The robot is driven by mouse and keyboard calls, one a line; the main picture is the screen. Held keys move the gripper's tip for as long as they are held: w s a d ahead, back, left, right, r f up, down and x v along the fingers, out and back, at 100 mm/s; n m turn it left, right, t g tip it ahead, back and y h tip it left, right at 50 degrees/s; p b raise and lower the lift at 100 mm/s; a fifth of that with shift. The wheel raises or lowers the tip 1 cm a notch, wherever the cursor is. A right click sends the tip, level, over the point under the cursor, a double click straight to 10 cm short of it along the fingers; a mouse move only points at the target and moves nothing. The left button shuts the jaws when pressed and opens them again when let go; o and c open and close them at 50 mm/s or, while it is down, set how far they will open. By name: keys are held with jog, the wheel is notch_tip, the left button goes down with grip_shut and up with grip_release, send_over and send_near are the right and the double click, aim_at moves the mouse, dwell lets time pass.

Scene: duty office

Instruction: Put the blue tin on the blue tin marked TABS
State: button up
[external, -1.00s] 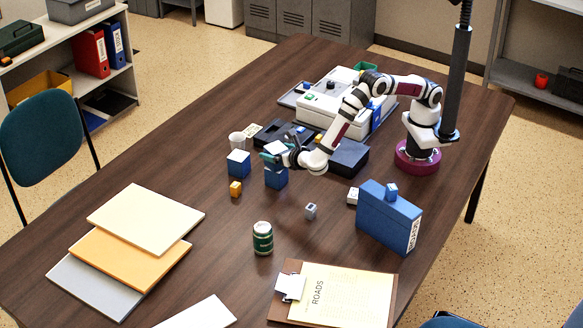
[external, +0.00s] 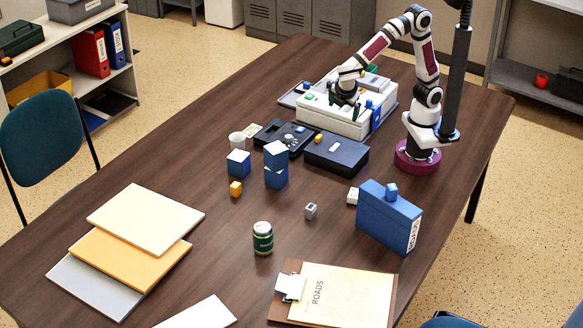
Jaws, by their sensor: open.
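One blue tin (external: 276,154) with a white top sits on another blue tin (external: 276,179), near the middle of the table. The upper tin stands upright and looks slightly turned against the lower one. A third blue tin (external: 238,164) with a white top stands just to the left, apart from the stack. No TABS marking is readable on any of them at this size. My gripper (external: 346,108) is open and empty, above the white machine at the back, well clear of the tins.
A dark blue box (external: 336,155) and a black device with a dial (external: 283,135) lie behind the stack, by the white machine (external: 340,120). A blue case (external: 388,220) stands at right.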

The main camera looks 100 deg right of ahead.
jog(key=s+a+m+y, duration=0.2)
jog(key=s+m+y, duration=0.2)
jog(key=s+m, duration=0.2)
jog(key=s+a+f+m+t+y, duration=0.1)
jog(key=s+a+m+y, duration=0.1)
jog(key=s+m, duration=0.5)
jog(key=s+y, duration=0.1)
jog(key=s, duration=0.2)
jog(key=shift+s+m+y, duration=0.25)
jog(key=shift+m+y, duration=0.05)
jog(key=shift+y, duration=0.1)
